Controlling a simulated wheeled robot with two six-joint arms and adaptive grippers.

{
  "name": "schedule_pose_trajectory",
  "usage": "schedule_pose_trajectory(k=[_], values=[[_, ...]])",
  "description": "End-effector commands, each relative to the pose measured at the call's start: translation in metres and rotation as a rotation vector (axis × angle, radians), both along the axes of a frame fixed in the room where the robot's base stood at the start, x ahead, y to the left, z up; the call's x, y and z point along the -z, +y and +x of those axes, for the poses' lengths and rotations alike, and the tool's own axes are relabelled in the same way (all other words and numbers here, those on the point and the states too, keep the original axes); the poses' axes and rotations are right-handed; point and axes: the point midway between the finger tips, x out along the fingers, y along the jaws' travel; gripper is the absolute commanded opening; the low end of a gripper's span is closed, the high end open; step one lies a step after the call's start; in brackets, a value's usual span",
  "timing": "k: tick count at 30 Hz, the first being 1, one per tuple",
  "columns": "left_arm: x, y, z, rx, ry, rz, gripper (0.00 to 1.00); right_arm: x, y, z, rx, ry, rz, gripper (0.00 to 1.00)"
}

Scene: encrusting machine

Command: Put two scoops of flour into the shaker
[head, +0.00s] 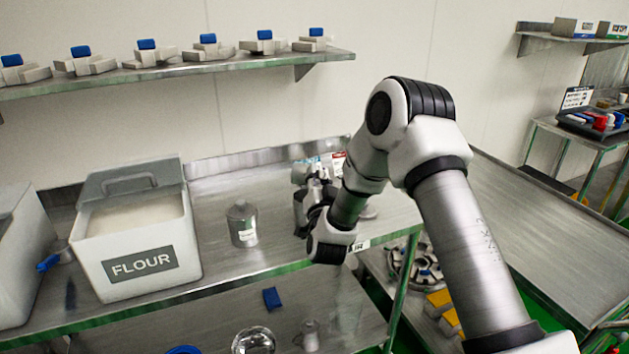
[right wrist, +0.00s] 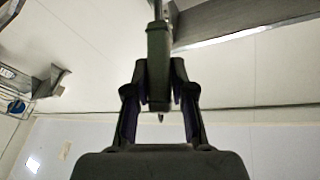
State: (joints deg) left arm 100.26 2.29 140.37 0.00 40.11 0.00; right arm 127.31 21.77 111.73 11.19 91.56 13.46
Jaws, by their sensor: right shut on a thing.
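The white flour bin (head: 88,265), labelled FLOUR, stands on the metal table at the left. Its grey lid (head: 128,182) is raised at the back, and pale flour (head: 135,211) shows inside. A metal shaker (head: 242,226) stands upright to the right of the bin. My right gripper (head: 312,192) is over the table, right of the shaker and apart from it. In the right wrist view the right gripper (right wrist: 160,95) is shut on a dark green-grey handle (right wrist: 158,65); its far end is out of clear view, so I cannot tell whether it is the scoop. My left gripper is not in view.
Another bin (head: 15,255) stands at the far left, with a blue-handled item (head: 48,263) beside it. Small packages (head: 330,163) stand behind my right gripper. A wall shelf (head: 200,68) holds several blue-topped items. Table between shaker and gripper is clear.

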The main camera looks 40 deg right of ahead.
Motion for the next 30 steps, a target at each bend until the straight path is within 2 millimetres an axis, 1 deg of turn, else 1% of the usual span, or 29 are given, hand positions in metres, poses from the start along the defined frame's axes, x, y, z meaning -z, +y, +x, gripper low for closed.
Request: schedule_pose_trajectory(k=[1,21,30], values=[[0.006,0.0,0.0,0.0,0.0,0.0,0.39,0.003,-0.001,-0.001,0.0,-0.013,0.011,0.0],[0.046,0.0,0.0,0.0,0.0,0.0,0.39,0.013,-0.014,-0.012,0.0,-0.157,0.177,0.0],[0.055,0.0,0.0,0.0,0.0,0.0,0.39,0.014,-0.017,-0.015,0.0,-0.197,0.225,0.0]])
